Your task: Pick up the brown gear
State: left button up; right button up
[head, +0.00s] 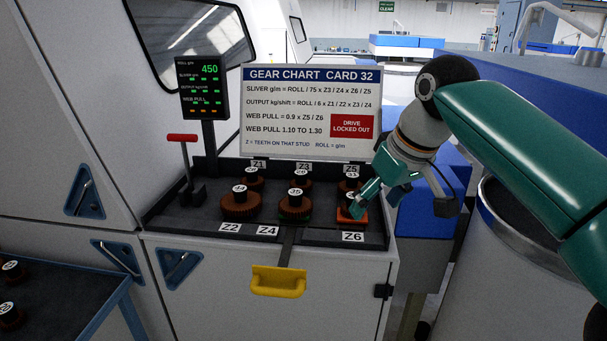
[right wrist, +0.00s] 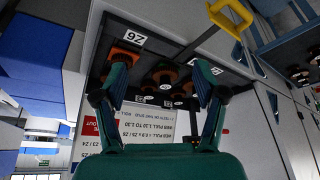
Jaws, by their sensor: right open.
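A wide brown gear (head: 241,206) with a black hub sits on the tray near label Z2. A darker brown gear (head: 295,208) sits to its right, near Z4. An orange piece (head: 352,217) with a dark hub is at Z6; it also shows in the right wrist view (right wrist: 122,57). Smaller gears stand behind them, partly hidden. My right gripper (head: 377,198) is beside and above the Z6 position, and its finger partly overlaps that piece. In the right wrist view my gripper (right wrist: 160,85) has its fingers spread with nothing held; brown gears show beyond. My left gripper is not in view.
A gear chart sign (head: 310,112) stands behind the black tray (head: 190,222). A red-handled lever (head: 186,160) and a display (head: 203,87) are at left. A yellow handle (head: 278,281) juts out below. A blue-edged table (head: 75,295) holds more gears.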

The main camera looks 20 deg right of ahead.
aim_at(301, 181)
jog(key=i, duration=1.1)
jog(key=u, duration=0.05)
